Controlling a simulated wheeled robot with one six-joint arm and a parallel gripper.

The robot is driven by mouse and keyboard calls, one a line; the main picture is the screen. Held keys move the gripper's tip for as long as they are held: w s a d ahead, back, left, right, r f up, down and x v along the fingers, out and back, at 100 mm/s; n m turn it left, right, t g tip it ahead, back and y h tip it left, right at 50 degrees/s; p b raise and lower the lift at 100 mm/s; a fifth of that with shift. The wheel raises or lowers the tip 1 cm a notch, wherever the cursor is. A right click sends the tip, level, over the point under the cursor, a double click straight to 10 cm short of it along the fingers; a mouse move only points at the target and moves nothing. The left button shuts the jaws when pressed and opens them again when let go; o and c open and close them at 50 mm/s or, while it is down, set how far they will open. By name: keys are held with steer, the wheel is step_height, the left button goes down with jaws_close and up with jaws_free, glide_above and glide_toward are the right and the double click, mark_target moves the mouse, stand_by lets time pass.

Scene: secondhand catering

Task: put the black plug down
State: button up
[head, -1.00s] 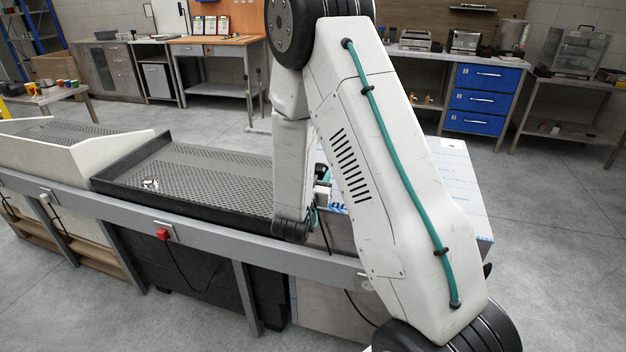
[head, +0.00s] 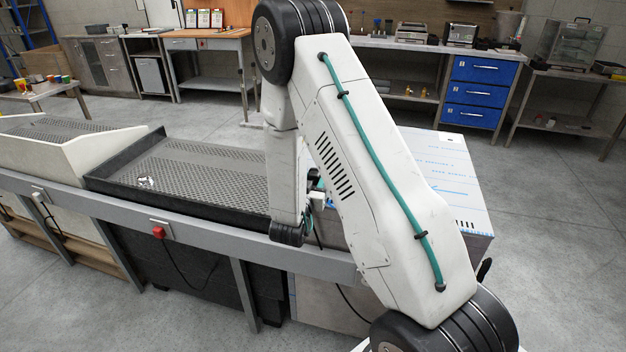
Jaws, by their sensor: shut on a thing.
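No black plug can be made out in the head view. My arm's large white link and dark wrist joint cover the middle of the picture, and my gripper's fingers are hidden behind them. A thin black cord (head: 316,236) shows beside the wrist, above the grey rail (head: 205,228). Another stretch of black cord (head: 352,306) hangs below the rail in front of a metal cabinet. What either cord ends in is hidden.
Open floor lies beyond.

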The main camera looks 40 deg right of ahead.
steer(key=shift+f, duration=0.15)
steer(key=o, duration=1.3)
steer(key=shift+f, duration=0.1)
